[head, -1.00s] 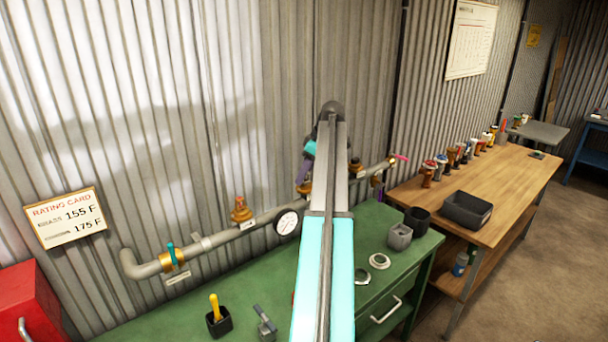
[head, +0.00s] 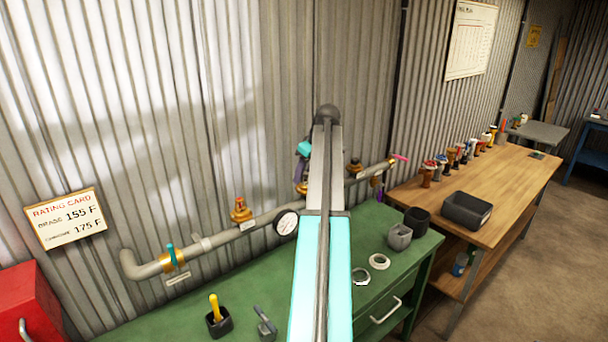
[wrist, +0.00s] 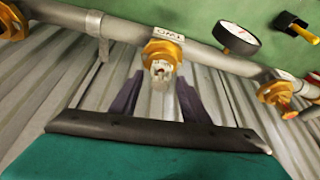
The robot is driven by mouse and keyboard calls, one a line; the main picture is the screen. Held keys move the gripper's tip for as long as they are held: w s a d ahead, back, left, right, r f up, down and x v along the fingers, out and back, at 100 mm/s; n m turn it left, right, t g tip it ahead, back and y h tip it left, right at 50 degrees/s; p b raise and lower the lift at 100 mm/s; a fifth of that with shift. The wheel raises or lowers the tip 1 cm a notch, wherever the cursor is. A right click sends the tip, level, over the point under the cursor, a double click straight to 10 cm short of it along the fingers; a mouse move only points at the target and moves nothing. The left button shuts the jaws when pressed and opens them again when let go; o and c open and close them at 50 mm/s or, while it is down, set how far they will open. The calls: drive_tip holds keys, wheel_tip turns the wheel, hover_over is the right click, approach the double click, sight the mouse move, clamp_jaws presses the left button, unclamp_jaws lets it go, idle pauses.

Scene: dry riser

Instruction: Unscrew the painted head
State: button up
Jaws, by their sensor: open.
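In the wrist view, a small whitish-silver head (wrist: 162,73) sits in a brass fitting (wrist: 163,50) on the grey pipe, under a tag that reads TWO upside down. My gripper (wrist: 160,79) is open. Its two purple fingers stand on either side of the head, with a small gap visible on each side. Whether the head carries paint is too small to tell. In the head view, my arm hides most of this fitting, and only part of my gripper (head: 301,172) shows left of the arm.
A round gauge (head: 286,223) sits on the pipe just left of my arm. Other brass fittings stand at left (head: 240,210) and right (head: 355,168). The green bench (head: 190,318) below holds cups, rings and a brush pot. Several heads line the wooden table (head: 500,170).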

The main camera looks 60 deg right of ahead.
drive_tip(key=shift+m+g+h, duration=0.3)
drive_tip(key=shift+m+h, duration=0.3)
drive_tip(key=shift+m, duration=1.1)
drive_tip(key=shift+d, duration=0.1)
drive_tip(key=shift+c, duration=0.2)
clamp_jaws()
drive_tip(key=shift+n, duration=0.3)
drive_tip(key=n+y, duration=0.1)
drive_tip(key=n, duration=0.2)
drive_tip(key=shift+n+y, duration=0.3)
drive_tip(key=shift+n, duration=0.8)
drive_tip(key=shift+y, duration=0.3)
